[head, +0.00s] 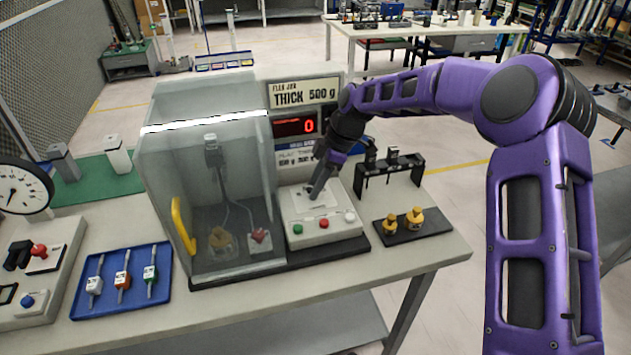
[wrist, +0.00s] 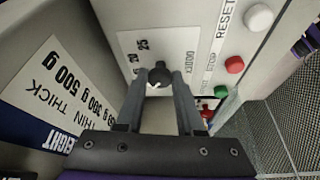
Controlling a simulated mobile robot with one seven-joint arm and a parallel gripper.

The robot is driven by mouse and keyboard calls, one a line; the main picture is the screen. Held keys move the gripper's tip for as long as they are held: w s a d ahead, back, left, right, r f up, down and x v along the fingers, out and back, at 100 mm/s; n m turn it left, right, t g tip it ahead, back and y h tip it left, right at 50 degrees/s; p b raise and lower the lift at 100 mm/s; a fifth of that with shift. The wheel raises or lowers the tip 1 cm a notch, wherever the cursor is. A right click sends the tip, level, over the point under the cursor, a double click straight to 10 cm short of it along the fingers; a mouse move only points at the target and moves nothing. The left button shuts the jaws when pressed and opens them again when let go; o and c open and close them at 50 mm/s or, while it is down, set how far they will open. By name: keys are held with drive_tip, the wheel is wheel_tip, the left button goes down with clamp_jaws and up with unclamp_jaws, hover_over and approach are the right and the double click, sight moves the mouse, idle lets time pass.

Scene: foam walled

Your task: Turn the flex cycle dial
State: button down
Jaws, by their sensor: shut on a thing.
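The flex cycle dial (wrist: 158,76) is a small dark round knob with a pale pointer mark, on a white label plate with printed numbers, seen in the wrist view. The plate is on the light control box (head: 322,228) beside the clear enclosure in the head view. My gripper (wrist: 160,82) points down at the box with its two fingers on either side of the knob, shut on it. In the head view my gripper (head: 314,190) hides the dial. Green (head: 297,230), red (head: 324,224) and white (head: 350,217) buttons line the box's front.
The clear enclosure (head: 205,180) with a yellow handle (head: 183,225) stands left of the box. A sign and red display reading 0 (head: 296,126) stand behind. A black tray (head: 411,228) with brass weights and a black rack (head: 390,166) are at right. A blue tray (head: 120,300) lies left.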

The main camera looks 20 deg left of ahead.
drive_tip(key=shift+n+g, duration=0.4)
drive_tip(key=shift+n, duration=0.5)
drive_tip(key=shift+p, duration=0.3)
drive_tip(key=c, duration=0.5)
unclamp_jaws()
drive_tip(key=shift+c, duration=0.2)
drive_tip(key=shift+w, duration=0.1)
drive_tip(key=v, duration=1.7)
drive_tip(key=shift+r, duration=0.25)
drive_tip(key=shift+a, duration=0.1)
